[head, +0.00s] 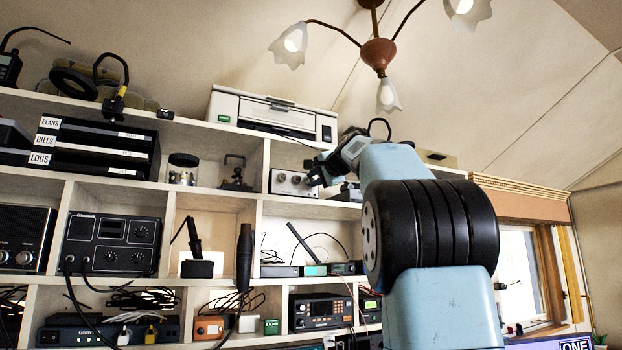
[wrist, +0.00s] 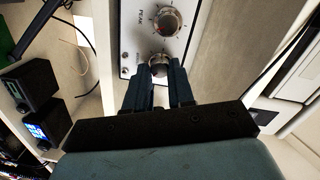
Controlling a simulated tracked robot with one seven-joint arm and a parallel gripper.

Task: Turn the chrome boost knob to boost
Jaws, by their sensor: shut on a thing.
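The chrome boost knob (wrist: 159,63) shows in the wrist view on a pale silver panel, below a larger knob (wrist: 167,21) beside the word PEAK. My gripper (wrist: 160,76) is shut on the chrome knob, one dark finger on each side of it. The fingers hide part of the knob and any lettering close to it, so its setting cannot be read. In the head view the silver box (head: 292,182) with the knobs sits in an upper cubby. My gripper (head: 318,172) reaches its right end there, small and partly hidden by my arm.
A white printer (head: 272,118) stands on the shelf above the silver box. A small metal device (head: 235,172) and a glass jar (head: 183,168) stand to its left. Cubby walls and shelf edges surround the box closely. Black radios (head: 110,243) fill lower cubbies.

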